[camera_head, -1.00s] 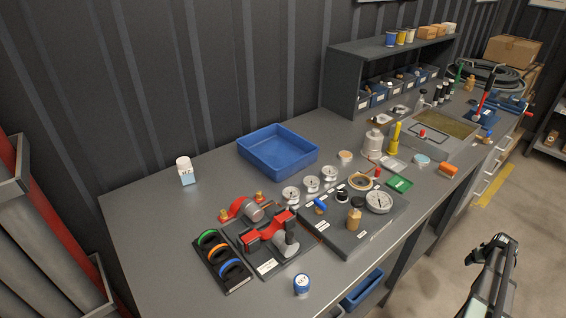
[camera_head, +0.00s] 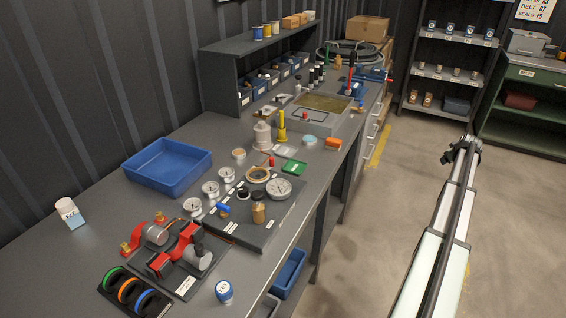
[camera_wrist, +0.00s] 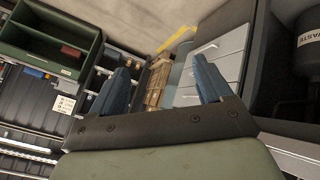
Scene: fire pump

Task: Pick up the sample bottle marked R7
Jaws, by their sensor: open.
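I cannot read R7 on any bottle. Several small labelled containers (camera_head: 450,28) stand on the far shelf. My gripper (camera_head: 462,150) is over the floor right of the bench, away from all of these. In the wrist view my gripper (camera_wrist: 160,72) is open and empty, its two blue-grey fingers apart.
The grey bench (camera_head: 70,260) carries a blue tray (camera_head: 168,168), red fittings, gauges and a grey board (camera_head: 235,232). A dark shelf unit (camera_head: 225,75) stands on its back. A green cabinet (camera_head: 530,100) is at far right. The floor (camera_head: 375,220) between is clear.

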